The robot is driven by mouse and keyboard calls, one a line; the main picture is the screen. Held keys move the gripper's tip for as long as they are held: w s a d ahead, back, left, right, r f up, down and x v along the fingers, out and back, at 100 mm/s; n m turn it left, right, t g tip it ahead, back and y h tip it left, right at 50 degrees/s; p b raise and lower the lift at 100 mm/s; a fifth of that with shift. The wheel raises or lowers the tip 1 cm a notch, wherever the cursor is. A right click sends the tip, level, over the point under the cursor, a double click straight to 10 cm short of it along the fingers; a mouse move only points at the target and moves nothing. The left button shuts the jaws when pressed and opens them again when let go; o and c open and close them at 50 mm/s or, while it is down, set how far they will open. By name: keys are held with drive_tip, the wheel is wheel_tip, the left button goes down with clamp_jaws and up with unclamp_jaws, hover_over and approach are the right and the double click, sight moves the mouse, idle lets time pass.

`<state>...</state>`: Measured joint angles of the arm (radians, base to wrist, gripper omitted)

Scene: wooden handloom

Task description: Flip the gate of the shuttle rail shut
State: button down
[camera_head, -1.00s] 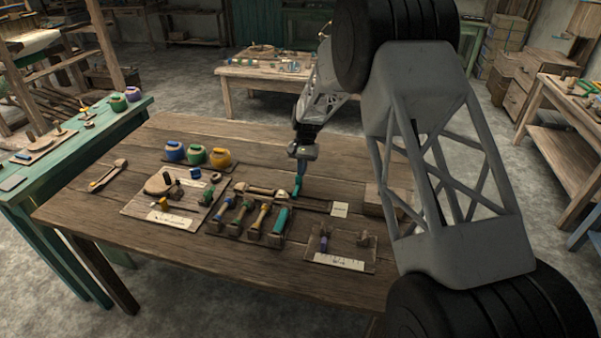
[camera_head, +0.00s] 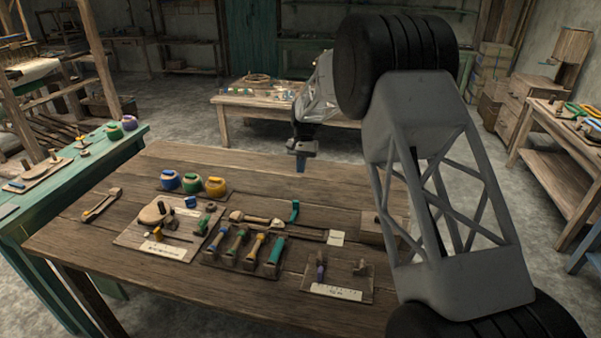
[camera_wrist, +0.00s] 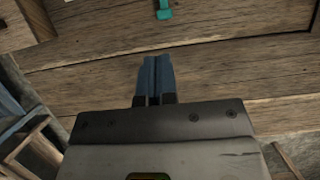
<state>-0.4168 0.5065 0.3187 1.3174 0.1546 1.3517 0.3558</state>
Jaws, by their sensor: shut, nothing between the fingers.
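The shuttle rail (camera_head: 305,233) is a long, dark wooden strip on the table, with a white label (camera_head: 336,238) at its right end. A small teal piece (camera_head: 295,211), apparently the rail's gate, stands up at the rail's far edge. It also shows at the top of the wrist view (camera_wrist: 163,10). I cannot tell its exact angle. My gripper (camera_head: 300,167) hangs above and beyond the teal piece, apart from it. Its blue fingers (camera_wrist: 155,60) are together, with nothing between them, pointing down over the plank table top.
On the wooden table (camera_head: 130,215) are several coloured-handled tools on a board (camera_head: 240,262), three coloured pots (camera_head: 193,183), a left board with small parts (camera_head: 130,238) and a right board with pegs (camera_head: 350,285). A wooden block (camera_head: 376,228) lies right of the rail.

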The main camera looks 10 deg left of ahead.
sight(294, 212)
idle(0.3)
drive_tip(key=w, duration=0.5)
drive_tip(key=shift+w+a+f, duration=0.1)
drive_tip(key=shift+w+f, duration=0.1)
drive_tip(key=shift+w, duration=0.1)
drive_tip(key=shift+f, duration=0.15)
drive_tip(key=x, duration=0.9)
drive_tip(key=shift+s+f, duration=0.15)
drive_tip(key=shift+s, duration=0.3)
drive_tip(key=shift+s+f, duration=0.2)
drive_tip(key=shift+s, duration=1.55)
